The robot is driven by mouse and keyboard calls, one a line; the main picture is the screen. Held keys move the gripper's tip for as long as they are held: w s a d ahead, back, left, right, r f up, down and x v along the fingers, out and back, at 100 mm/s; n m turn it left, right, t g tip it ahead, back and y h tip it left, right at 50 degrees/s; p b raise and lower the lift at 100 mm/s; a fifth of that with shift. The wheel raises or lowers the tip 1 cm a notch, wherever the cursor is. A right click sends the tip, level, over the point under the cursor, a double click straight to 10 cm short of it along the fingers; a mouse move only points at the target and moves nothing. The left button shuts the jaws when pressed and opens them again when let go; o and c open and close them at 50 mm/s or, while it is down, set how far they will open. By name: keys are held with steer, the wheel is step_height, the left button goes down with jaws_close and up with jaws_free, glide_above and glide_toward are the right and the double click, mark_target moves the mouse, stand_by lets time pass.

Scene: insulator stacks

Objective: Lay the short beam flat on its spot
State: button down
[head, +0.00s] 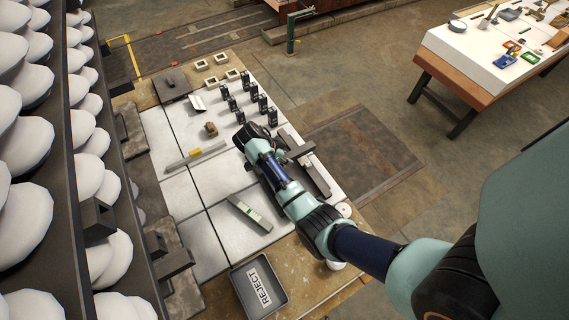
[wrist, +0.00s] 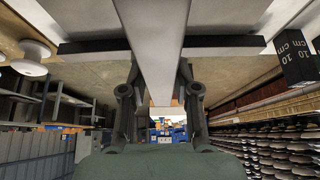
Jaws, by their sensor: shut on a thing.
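In the wrist view my gripper (wrist: 158,78) is shut on a pale grey beam (wrist: 160,35), with one finger on each side of it. The beam runs up the middle of the picture and crosses in front of a dark bar (wrist: 92,46). I cannot tell whether they touch. In the head view a short grey beam (head: 301,151) shows just right of my arm, over a longer dark bar (head: 318,181) on the right side of the worktable. My arm hides the fingers there. No marked spot can be made out.
A REJECT tray (head: 242,290) stands at the near edge. A greenish-grey bar (head: 250,213) and a grey strip (head: 183,161) lie on pale tiles. Several black upright pieces (head: 232,103) stand behind. A 10 cm block (wrist: 298,62) shows at right. The tiles at left are mostly clear.

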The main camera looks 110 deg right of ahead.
steer(key=shift+f+b, duration=0.35)
steer(key=shift+f, duration=1.55)
steer(key=shift+f+b, duration=0.4)
steer(key=shift+f, duration=0.05)
steer(key=c, duration=0.8)
jaws_free()
steer(key=shift+c, duration=0.2)
steer(key=p+v, duration=0.3)
steer(key=v, duration=1)
steer(key=shift+s+r, duration=0.1)
steer(key=shift+s, duration=0.15)
